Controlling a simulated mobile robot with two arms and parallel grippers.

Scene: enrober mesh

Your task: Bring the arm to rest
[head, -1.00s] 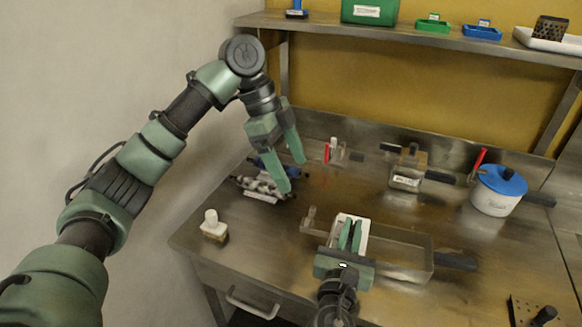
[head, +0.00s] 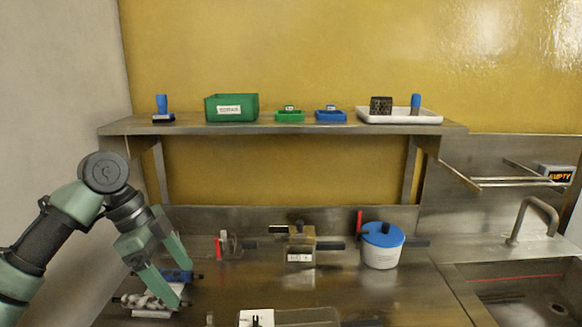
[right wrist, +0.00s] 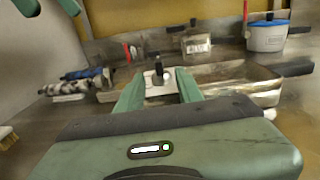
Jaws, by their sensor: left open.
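My left gripper (head: 183,286) is open at the left of the steel table in the head view. Its fingers point down to the right, over or beside a patterned roller (head: 145,301) and a blue-handled item (head: 177,275). I see nothing held between them. My right gripper (right wrist: 160,78) shows in the right wrist view with its fingers apart. A white plate with a dark upright knob (right wrist: 157,78) appears between the fingertips, seemingly beyond them. I see no clear contact. The right gripper is out of the head view.
A lidded box (head: 300,245) and a white pot with blue lid (head: 382,247) stand at the back. The shelf (head: 270,128) holds a green bin (head: 231,107) and small trays. A sink (head: 520,295) is at right.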

